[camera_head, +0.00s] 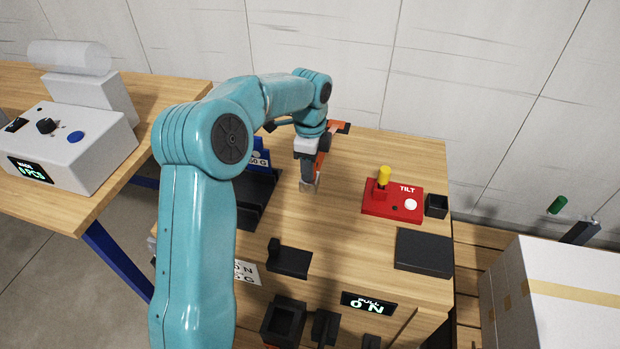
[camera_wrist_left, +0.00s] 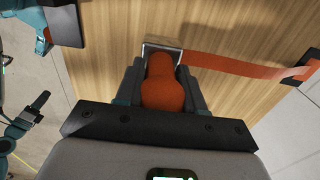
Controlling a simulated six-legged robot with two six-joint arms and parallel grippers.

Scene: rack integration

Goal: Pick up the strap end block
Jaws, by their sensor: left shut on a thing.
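My left gripper (camera_head: 308,178) points down over the wooden table and is shut on the strap end block. In the left wrist view, the rounded orange body of the strap end block (camera_wrist_left: 162,92) sits between the two dark fingers of the left gripper (camera_wrist_left: 162,88), with a grey metal edge past it. An orange strap (camera_wrist_left: 240,66) runs from it to an orange and black piece (camera_wrist_left: 306,70). In the head view, the strap (camera_head: 322,152) shows behind the gripper. I cannot tell whether the block touches the table.
A red TILT box (camera_head: 379,204) with a yellow-topped lever and a black pad (camera_head: 424,252) stand to the right. A small black stand (camera_head: 290,262) is in front. A blue-marked item (camera_head: 259,158) is partly hidden behind my arm. A white box (camera_head: 560,300) is at far right.

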